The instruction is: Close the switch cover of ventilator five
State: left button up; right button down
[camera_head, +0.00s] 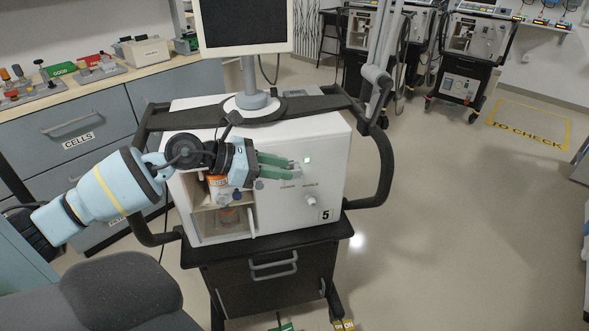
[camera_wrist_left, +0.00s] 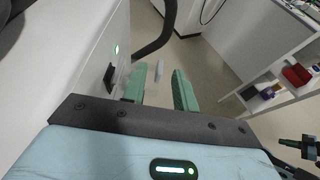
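Ventilator five (camera_head: 275,208) is a white box on a dark cart, with a "5" label on its front. A green light (camera_head: 307,160) and a grey knob (camera_head: 310,199) show on its front. My left gripper (camera_head: 296,167) points right along this front, just left of the light. In the left wrist view its green fingers (camera_wrist_left: 159,92) stand apart. A small pale piece (camera_wrist_left: 159,72), perhaps the switch cover, appears between the fingertips; I cannot tell whether it touches them. A black switch (camera_wrist_left: 109,77) is on the panel beside the left finger. My right gripper is not in view.
A black handle (camera_head: 384,165) curves around the ventilator's right side. A monitor (camera_head: 243,24) stands on top. Orange-labelled items sit in the open left compartment. A counter with drawers (camera_head: 72,125) is at left.

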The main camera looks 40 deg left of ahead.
aim_at(295, 170)
pick_arm(q)
jog(key=shift+x, duration=2.05)
grip_shut()
